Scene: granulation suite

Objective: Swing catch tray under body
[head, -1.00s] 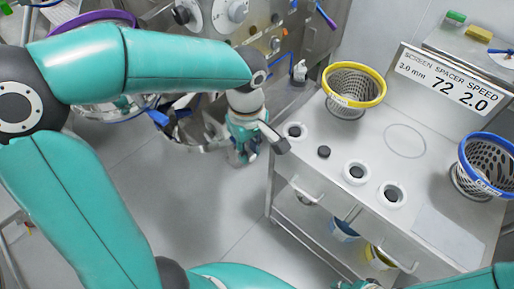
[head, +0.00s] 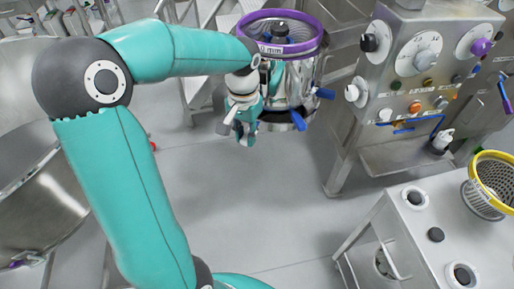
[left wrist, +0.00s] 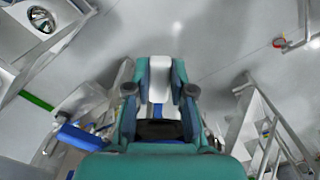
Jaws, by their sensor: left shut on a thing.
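The mill body (head: 298,76) is a steel cylinder with a purple-rimmed screen (head: 282,20) at its top, in the upper middle of the head view. The catch tray (head: 279,116) shows as a shiny steel rim low at the body; my gripper hides part of it, and I cannot tell how well it is centred. My left gripper (head: 246,140) is at the tray's left side, pointing down. In the left wrist view its fingers are shut on a pale bar, seemingly the tray's handle (left wrist: 160,78). My right gripper is out of view.
The control panel (head: 410,90) stands right of the body. A steel cart (head: 425,240) with a yellow-rimmed screen (head: 496,180) is at the lower right. A large steel vessel (head: 35,190) is at the left. The floor (head: 240,210) between is clear.

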